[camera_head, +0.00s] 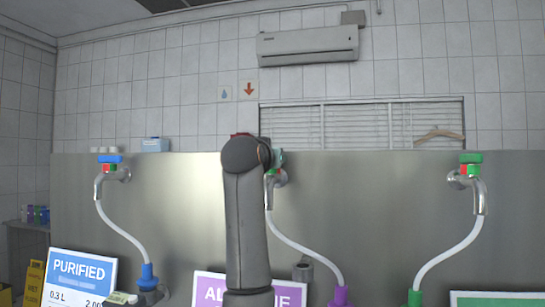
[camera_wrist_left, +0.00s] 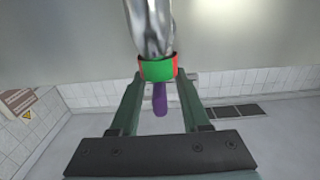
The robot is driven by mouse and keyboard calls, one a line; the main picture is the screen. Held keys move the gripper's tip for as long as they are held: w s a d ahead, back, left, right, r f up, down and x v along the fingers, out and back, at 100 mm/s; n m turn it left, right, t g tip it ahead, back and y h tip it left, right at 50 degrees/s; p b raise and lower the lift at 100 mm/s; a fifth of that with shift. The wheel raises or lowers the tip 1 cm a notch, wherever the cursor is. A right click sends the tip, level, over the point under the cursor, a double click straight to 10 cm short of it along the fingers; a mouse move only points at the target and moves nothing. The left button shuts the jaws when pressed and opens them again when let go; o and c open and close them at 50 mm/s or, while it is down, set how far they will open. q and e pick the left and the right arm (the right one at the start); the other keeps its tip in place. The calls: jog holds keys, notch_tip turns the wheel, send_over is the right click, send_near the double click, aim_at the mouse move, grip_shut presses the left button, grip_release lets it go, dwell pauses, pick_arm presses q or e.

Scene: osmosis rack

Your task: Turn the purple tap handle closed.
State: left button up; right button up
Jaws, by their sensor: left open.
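The purple tap handle (camera_wrist_left: 160,98) shows in the left wrist view, below a collar (camera_wrist_left: 157,69) with green and red faces on the metal tap (camera_wrist_left: 149,28). My left gripper (camera_wrist_left: 160,76) is open, with one finger on each side of the handle. Gaps show between the handle and both fingers. In the head view my arm stands in front of the middle tap (camera_head: 280,178) and hides most of it, with the purple handle not visible there. My right gripper is in neither view.
A blue-handled tap (camera_head: 110,160) is on the left of the steel panel (camera_head: 370,215), and a green-handled tap (camera_head: 471,158) is on the right. White hoses hang from the taps. Signs stand below, including a blue PURIFIED sign (camera_head: 79,277).

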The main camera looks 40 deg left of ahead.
pick_arm(q)
jog(key=shift+c, duration=0.3)
grip_shut()
jog(key=shift+n+g+y, duration=0.3)
jog(key=shift+y, duration=0.1)
jog(key=n+g+y, duration=0.5)
jog(key=g, duration=0.1)
jog(key=shift+y, duration=0.4)
jog(key=shift+r+n+g+y, duration=0.1)
jog(key=shift+n+g+y, duration=0.45)
jog(key=shift+n+g, duration=0.6)
jog(key=shift+n+g+y, duration=0.55)
jog(key=shift+n+g, duration=0.3)
jog(key=shift+g, duration=0.6)
jog(key=shift+n+g, duration=0.5)
jog(key=shift+g, duration=0.2)
jog(key=shift+o, duration=0.3)
grip_release()
